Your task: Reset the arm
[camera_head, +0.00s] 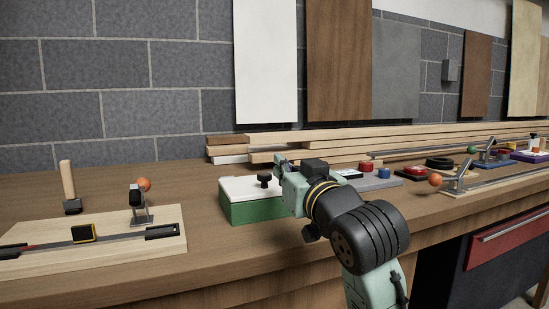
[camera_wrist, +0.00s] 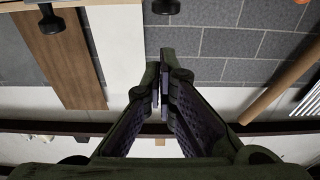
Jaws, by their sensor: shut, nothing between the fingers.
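My gripper (camera_head: 283,163) is held above the workbench (camera_head: 200,190), just behind and over the right end of a green box with a white lid and black knob (camera_head: 240,203). I cannot tell whether it touches the box. My arm rises from the lower right and bends left at a black joint. In the wrist view my gripper's two dark fingers (camera_wrist: 160,88) meet at their tips with nothing between them. Behind them show grey block wall and panels. The gripper hides part of the box's right side in the head view.
A wooden board (camera_head: 165,243) with a slide rail and an orange ball stands left, beside a wooden-handled tool (camera_head: 68,187). Stacked planks (camera_head: 330,138) lie along the wall. Red and blue items (camera_head: 383,173) and lever fixtures (camera_head: 455,180) stand right. Bare bench shows in front of the box.

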